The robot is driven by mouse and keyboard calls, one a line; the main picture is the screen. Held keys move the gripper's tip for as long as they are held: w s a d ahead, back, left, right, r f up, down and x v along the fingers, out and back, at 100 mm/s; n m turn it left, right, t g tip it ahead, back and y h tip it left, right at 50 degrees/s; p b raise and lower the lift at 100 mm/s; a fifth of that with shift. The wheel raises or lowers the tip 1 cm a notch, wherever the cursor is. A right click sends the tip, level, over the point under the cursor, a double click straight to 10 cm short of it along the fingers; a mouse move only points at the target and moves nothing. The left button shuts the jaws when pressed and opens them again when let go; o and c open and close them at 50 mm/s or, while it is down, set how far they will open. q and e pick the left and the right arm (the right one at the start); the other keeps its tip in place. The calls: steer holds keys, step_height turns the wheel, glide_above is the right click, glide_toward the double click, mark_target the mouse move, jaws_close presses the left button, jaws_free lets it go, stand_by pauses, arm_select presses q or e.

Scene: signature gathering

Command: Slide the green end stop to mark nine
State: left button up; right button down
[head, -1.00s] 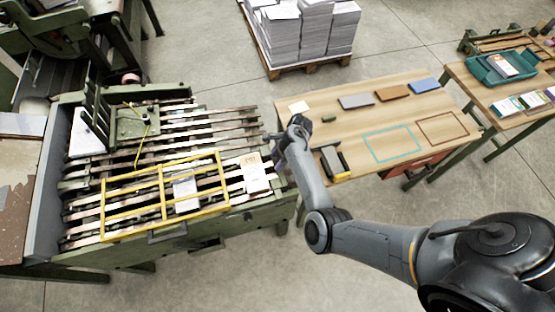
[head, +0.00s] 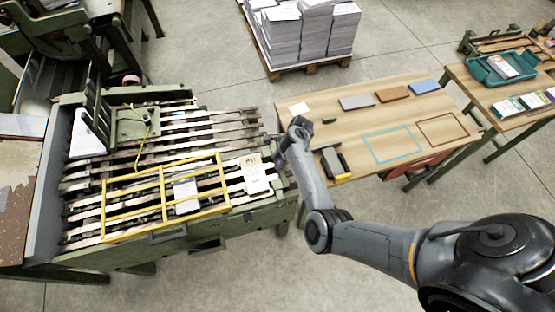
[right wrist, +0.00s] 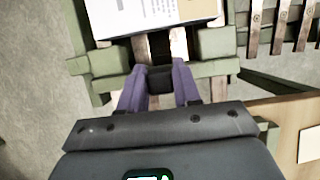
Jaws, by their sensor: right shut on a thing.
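My right gripper (head: 279,154) is at the right end of the green slatted machine (head: 215,222). In the right wrist view its purple fingers (right wrist: 159,72) are shut on a small dark block (right wrist: 160,80). Green blocks show on the left (right wrist: 92,66) and right (right wrist: 216,43) of it; I cannot tell whether they belong to one green end stop with the held block. A white and tan card (right wrist: 150,14) lies just beyond the fingers, and it also shows in the head view (head: 256,180). No mark nine is legible. My left gripper is not in view.
A yellow frame (head: 163,202) lies across the slats. A wooden table (head: 345,126) with several small blocks and a black and yellow tool (head: 335,161) stands close to the right of my gripper. Paper stacks on a pallet (head: 305,68) stand behind, with floor between.

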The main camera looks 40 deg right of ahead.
steer(key=d, duration=0.1)
steer(key=s+d+p, duration=0.1)
steer(key=d, duration=0.1)
steer(key=s+d, duration=0.1)
steer(key=d, duration=0.1)
steer(key=shift+s+d+p, duration=0.2)
steer(key=shift+p, duration=0.2)
steer(key=c, duration=1.2)
jaws_free()
steer(key=o, duration=0.3)
steer(key=shift+s+d, duration=0.15)
steer(key=shift+d, duration=0.1)
steer(key=shift+a, duration=0.15)
steer(key=p+v, duration=0.2)
steer(key=v, duration=0.9)
steer(key=shift+p, duration=0.3)
steer(key=shift+f, duration=0.1)
